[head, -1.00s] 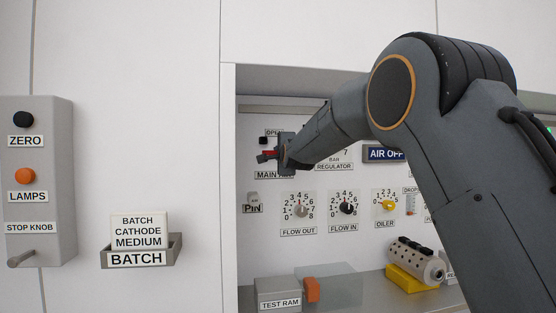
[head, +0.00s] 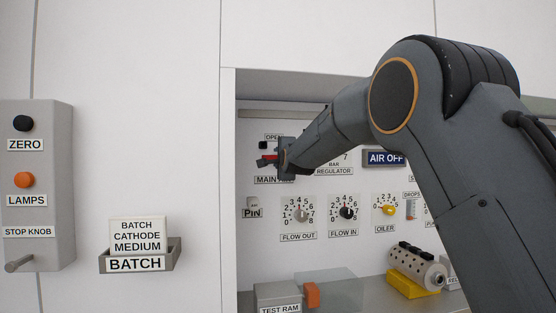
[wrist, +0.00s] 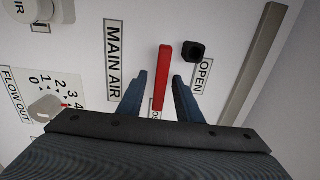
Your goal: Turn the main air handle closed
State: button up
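The main air handle is a slim red bar (wrist: 162,75), beside the MAIN AIR label (wrist: 114,60) in the wrist view. My gripper (wrist: 159,76) is open, with one blue finger on each side of the bar and a visible gap to each. The bar's lower end reaches down between the fingers. The OPEN label (wrist: 204,76) lies to the right, and a label under the bar is mostly hidden. In the head view a bit of the red handle (head: 267,157) shows at my gripper (head: 268,160); the rest is blocked by it.
A black block (wrist: 193,51) sits close to the right finger by the OPEN label. The FLOW OUT dial (head: 301,214), FLOW IN dial (head: 346,212) and a PIN tag (head: 252,212) lie below. The recess's left edge (head: 229,190) stands left of my gripper.

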jog(key=b+v, duration=0.1)
jog(key=v, duration=0.6)
jog(key=shift+s, duration=0.3)
jog(key=shift+d, duration=0.15)
jog(key=s+d+f+n+g+h+p, duration=0.1)
jog(key=s+d+f+n+g+p, duration=0.15)
jog(key=s+d+f, duration=0.45)
jog(key=s+d+f+n+g+h+p, duration=0.1)
jog(key=s+d+f+n+g, duration=0.2)
jog(key=f, duration=0.5)
jog(key=s+d+f+n+g+h+p, duration=0.1)
jog(key=s+d+f+n+g+p, duration=0.2)
jog(key=s+f, duration=0.45)
jog(key=s+d+f+n+g+p, duration=0.1)
jog(key=s+d+f+n+g, duration=0.1)
jog(key=s, duration=0.9)
jog(key=s+d+f+n+g+h+p, duration=0.1)
jog(key=s+d+f+g, duration=0.3)
jog(key=s, duration=0.7)
jog(key=s+d+f+n+g+h+p, duration=0.1)
jog(key=s+d+f+n+g, duration=0.2)
jog(key=s, duration=0.8)
notch_tip(320, 180, down, 4)
jog(key=shift+d+r+p, duration=0.15)
jog(key=shift+d+p, duration=0.15)
jog(key=shift+d, duration=0.8)
